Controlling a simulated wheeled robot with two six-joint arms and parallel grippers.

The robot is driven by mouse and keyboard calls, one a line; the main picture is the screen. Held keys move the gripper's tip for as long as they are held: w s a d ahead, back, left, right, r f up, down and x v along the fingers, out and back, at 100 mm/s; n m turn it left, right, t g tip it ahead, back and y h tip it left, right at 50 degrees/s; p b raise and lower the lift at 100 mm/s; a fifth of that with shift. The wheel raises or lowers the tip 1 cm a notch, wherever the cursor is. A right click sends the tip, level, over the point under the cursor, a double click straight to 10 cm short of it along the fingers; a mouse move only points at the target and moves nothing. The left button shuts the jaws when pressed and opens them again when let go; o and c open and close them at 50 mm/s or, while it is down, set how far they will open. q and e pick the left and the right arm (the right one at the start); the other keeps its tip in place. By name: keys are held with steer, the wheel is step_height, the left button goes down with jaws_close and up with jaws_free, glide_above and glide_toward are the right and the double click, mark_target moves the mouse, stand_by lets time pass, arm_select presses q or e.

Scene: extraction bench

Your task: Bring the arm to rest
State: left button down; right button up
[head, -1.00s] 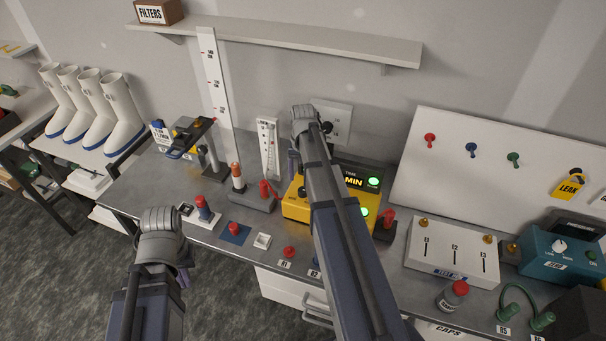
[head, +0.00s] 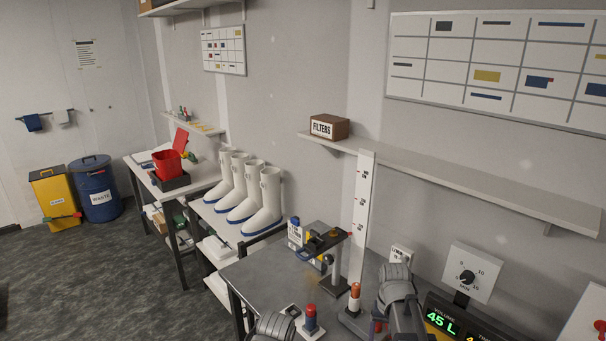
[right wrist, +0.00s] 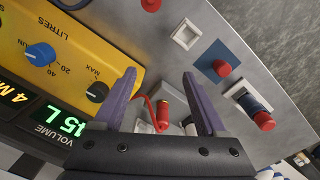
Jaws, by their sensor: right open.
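My right gripper (right wrist: 163,92) is open, its two purple fingers apart over the bench in the right wrist view. A red-topped piece with a red lead (right wrist: 164,115) shows between the fingers, further off; I see no contact. In the head view my right arm's grey wrist is at the lower right, above the bench (head: 262,279), and its fingers are hidden. My left arm's grey wrist shows at the bottom edge; its fingers are out of sight.
A yellow unit with knobs (right wrist: 75,50) and a green volume display (head: 441,322) is close to my right wrist. A red button on a blue plate (right wrist: 221,68) and a clamp stand (head: 337,262) are on the bench. White boots (head: 262,205) stand left; a shelf (head: 460,180) runs above.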

arm_select(q)
step_height(320, 180, down, 7)
steer(key=b, duration=0.5)
arm_select(e)
steer(key=s+a+f+n, duration=0.3)
steer(key=s+a, duration=0.3)
steer(key=a, duration=0.3)
steer(key=s+a+f+n, duration=0.4)
steer(key=s+a, duration=0.3)
steer(key=a, duration=0.2)
steer(key=shift+s+h, duration=0.25)
steer(key=shift+h, duration=0.15)
steer(key=shift+w+d+r, duration=0.1)
